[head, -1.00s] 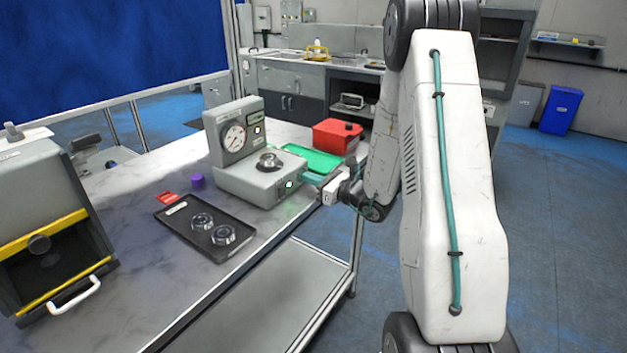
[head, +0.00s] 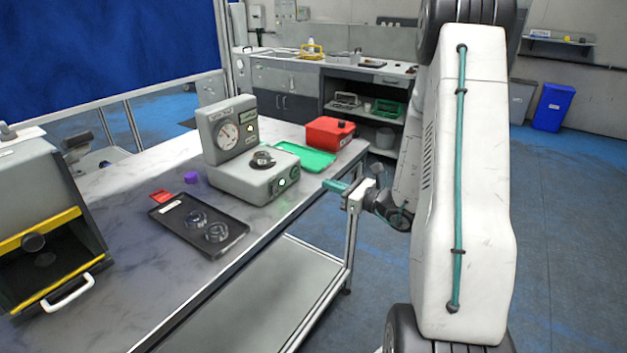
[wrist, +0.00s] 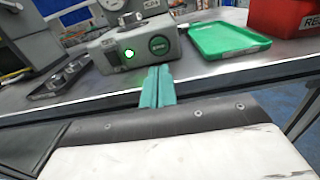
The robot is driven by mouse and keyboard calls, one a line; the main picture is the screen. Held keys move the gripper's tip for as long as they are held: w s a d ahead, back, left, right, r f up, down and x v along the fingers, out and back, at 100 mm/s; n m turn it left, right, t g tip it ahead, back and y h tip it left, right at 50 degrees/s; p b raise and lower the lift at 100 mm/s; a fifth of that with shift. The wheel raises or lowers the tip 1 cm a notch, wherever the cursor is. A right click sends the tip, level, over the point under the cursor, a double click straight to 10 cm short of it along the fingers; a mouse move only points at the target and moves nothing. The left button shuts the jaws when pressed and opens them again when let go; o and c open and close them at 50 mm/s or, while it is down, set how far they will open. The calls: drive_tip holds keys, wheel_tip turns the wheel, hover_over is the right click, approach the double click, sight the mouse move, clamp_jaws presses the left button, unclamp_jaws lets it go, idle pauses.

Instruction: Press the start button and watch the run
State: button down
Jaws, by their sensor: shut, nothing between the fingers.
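The test machine (head: 243,176) is a grey unit on the table with a round dial (head: 228,134) on its upright part and a dark metal part (head: 263,158) on its top. A lit green-white button (head: 282,182) is on its front face. The button also shows in the wrist view (wrist: 129,53), beside a round dark green-ringed disc (wrist: 159,45). My gripper (head: 328,185) has teal fingers, shut and empty. It is off the table's edge, apart from the machine's front. In the wrist view the closed fingertips (wrist: 157,70) appear just below the machine's front face.
A black tray (head: 172,226) with two metal rings lies on the table at left front. A green tray (head: 318,158) and a red box (head: 330,132) stand right of the machine. A yellow-edged cabinet (head: 40,230) is at far left. The floor at right is clear.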

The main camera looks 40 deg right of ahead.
drive_tip(key=v, duration=0.4)
idle(2.3)
drive_tip(key=s+a+r+n+g+y, duration=0.2)
drive_tip(key=s+a+n+g+y, duration=0.1)
drive_tip(key=s+a+n+g, duration=0.55)
drive_tip(key=s+a+r+n+g+y, duration=0.25)
drive_tip(key=s+a+n+g, duration=0.25)
drive_tip(key=a+n+g, duration=0.45)
drive_tip(key=s+a+r+n+t+h, duration=0.2)
drive_tip(key=s+a+r+n+h, duration=0.3)
drive_tip(key=s+r+n+h, duration=0.5)
drive_tip(key=r+n+h, duration=0.1)
drive_tip(key=n, duration=0.3)
drive_tip(key=shift+s+r+h, duration=0.25)
drive_tip(key=shift+s+h, duration=0.05)
drive_tip(key=shift+h, duration=0.05)
